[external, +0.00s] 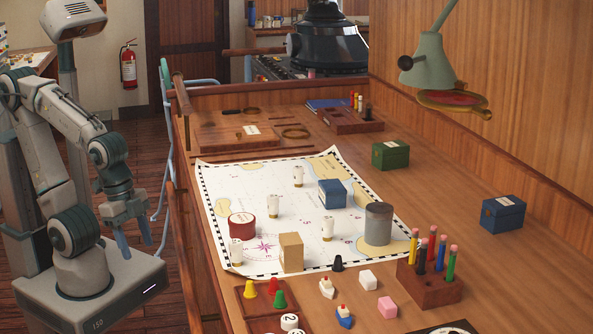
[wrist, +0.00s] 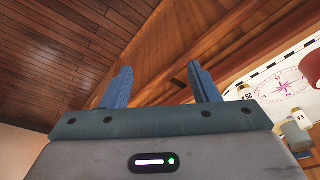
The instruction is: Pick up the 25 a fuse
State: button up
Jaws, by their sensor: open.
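Several small pale fuses with brass-coloured ends stand upright on the sea chart (external: 225,195) in the external view: one at the back (external: 299,176), one mid-chart (external: 273,206), one right of centre (external: 328,229) and one at the near left corner (external: 236,252). Their ratings are too small to read, so I cannot tell which is the 25 A fuse. My gripper (external: 134,239) is open and empty, fingers down, left of the table and apart from the fuses.
On the chart stand a red round tin (external: 242,227), a tan block (external: 291,252), a blue box (external: 332,193) and a grey cylinder (external: 378,224). A pencil block (external: 430,285) and small game pieces crowd the near end. The wooden table edge lies between my gripper and the chart.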

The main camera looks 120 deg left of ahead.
notch_tip(320, 180, up, 7)
jog(key=m+g+p, duration=0.3)
send_over(235, 241)
jog(key=f, duration=0.8)
jog(key=shift+a, duration=0.2)
jog(key=shift+d+f+p, duration=0.15)
jog(key=shift+f+p, duration=0.6)
jog(key=shift+f, duration=2.05)
jog(key=shift+c, duration=0.3)
jog(key=c, duration=1)
